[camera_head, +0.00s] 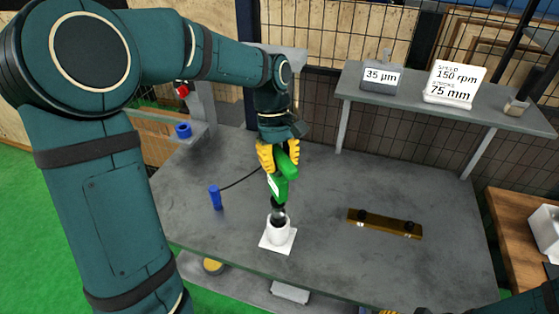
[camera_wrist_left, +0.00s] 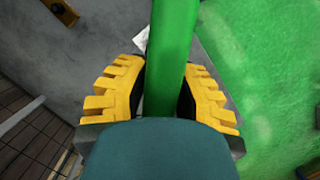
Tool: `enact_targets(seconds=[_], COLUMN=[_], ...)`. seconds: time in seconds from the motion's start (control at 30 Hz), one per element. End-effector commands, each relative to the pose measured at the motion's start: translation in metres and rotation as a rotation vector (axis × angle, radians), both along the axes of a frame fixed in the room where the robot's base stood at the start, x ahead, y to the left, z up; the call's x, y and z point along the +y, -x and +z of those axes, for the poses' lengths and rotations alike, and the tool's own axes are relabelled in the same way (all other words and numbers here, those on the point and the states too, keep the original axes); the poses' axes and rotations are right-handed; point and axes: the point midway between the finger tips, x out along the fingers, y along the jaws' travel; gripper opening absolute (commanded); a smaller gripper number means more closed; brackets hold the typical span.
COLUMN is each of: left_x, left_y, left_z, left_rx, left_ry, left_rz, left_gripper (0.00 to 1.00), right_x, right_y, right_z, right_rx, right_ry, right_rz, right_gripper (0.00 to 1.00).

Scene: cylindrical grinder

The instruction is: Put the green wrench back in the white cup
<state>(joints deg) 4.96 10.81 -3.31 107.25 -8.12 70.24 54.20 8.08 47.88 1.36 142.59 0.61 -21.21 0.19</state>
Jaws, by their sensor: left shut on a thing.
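The green wrench (camera_head: 281,187) hangs upright in my left gripper (camera_head: 278,158), whose yellow fingers are shut on it. Its dark lower end is at the mouth of the white cup (camera_head: 279,234); I cannot tell how far inside it is. The cup stands on a white square base near the table's front edge. In the left wrist view the green wrench (camera_wrist_left: 173,60) runs between the yellow fingers of my left gripper (camera_wrist_left: 168,90), and the cup is mostly hidden. A little yellow at the bottom edge of the head view seems to be my right gripper (camera_head: 385,311); its jaws are not readable.
The grey table (camera_head: 330,215) has free room around the cup. A blue cylinder (camera_head: 215,197) with a black cord stands left of it. A brown bar (camera_head: 384,224) with dark knobs lies to the right. A raised shelf (camera_head: 440,102) at the back carries two signs.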

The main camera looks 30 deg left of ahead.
Motion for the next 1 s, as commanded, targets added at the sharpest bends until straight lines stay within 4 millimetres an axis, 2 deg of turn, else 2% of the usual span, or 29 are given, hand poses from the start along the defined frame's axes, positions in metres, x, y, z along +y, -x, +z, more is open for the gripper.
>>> enact_targets(seconds=[1.0], left_x=[0.0001], left_y=[-0.0003], left_z=[0.0017], left_rx=[-0.001], left_ry=[0.001], left_rz=[0.0], left_gripper=[0.0], right_x=[0.0], right_y=[0.0], right_z=[0.0084], right_rx=[0.0], right_ry=[0.0], right_rz=[0.0], right_gripper=[0.47])
